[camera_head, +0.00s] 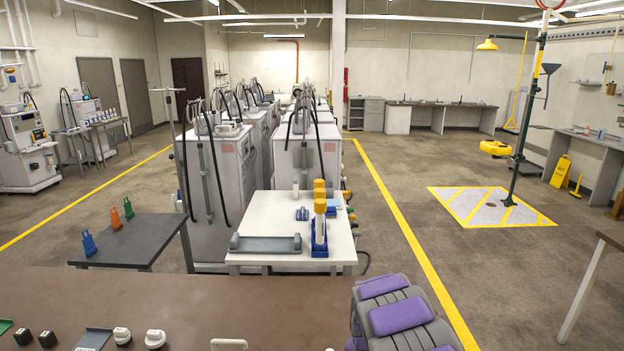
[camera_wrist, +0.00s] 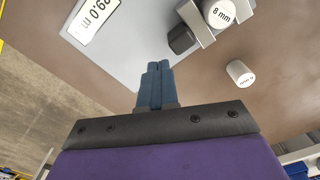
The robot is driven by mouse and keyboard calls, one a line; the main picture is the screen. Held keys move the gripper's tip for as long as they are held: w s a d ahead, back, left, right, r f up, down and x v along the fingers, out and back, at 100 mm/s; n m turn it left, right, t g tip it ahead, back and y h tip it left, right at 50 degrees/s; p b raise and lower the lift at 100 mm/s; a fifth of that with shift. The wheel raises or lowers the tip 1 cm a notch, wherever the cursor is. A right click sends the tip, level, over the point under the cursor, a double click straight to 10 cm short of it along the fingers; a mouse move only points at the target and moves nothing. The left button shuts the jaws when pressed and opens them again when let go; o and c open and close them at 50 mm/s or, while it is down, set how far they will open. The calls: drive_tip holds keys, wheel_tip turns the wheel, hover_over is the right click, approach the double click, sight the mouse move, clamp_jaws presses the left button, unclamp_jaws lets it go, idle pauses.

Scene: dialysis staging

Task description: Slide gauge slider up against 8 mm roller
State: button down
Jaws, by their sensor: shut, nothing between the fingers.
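In the wrist view, my gripper (camera_wrist: 152,68) has its slim blue-grey fingers together, with nothing between them. The fingertips are just below a dark block (camera_wrist: 181,40), apparently part of the gauge slider, in the picture; I cannot tell if they touch it. Metal jaw pieces (camera_wrist: 194,20) are beside the block. The roller marked 8 mm (camera_wrist: 220,13) is at the top edge, by the metal pieces; any gap is unclear. A pale grey gauge plate (camera_wrist: 120,55) carries a white label (camera_wrist: 97,18) reading about 29.0. My gripper is not visible in the head view.
A second small metal roller (camera_wrist: 240,73) stands on the brown table (camera_wrist: 285,60), right of my fingers; its mark is unreadable.

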drive_tip(key=shift+d+r+p, duration=0.2)
drive_tip(key=shift+d+r, duration=0.05)
drive_tip(key=shift+r, duration=0.45)
drive_tip(key=shift+d+r+p, duration=0.2)
drive_tip(key=shift+r, duration=0.5)
drive_tip(key=s+d+r+n, duration=0.2)
drive_tip(key=s+r, duration=1.5)
drive_tip(key=s, duration=0.1)
drive_tip(key=s+a+r+n+g, duration=0.1)
drive_tip(key=s+r+n, duration=0.1)
drive_tip(key=s, duration=1)
drive_tip(key=s+a+r+n, duration=0.1)
drive_tip(key=s+r+n, duration=0.1)
drive_tip(key=s, duration=1)
drive_tip(key=shift+a+r+g, duration=0.15)
drive_tip(key=shift+r+g, duration=0.25)
drive_tip(key=shift+r, duration=0.1)
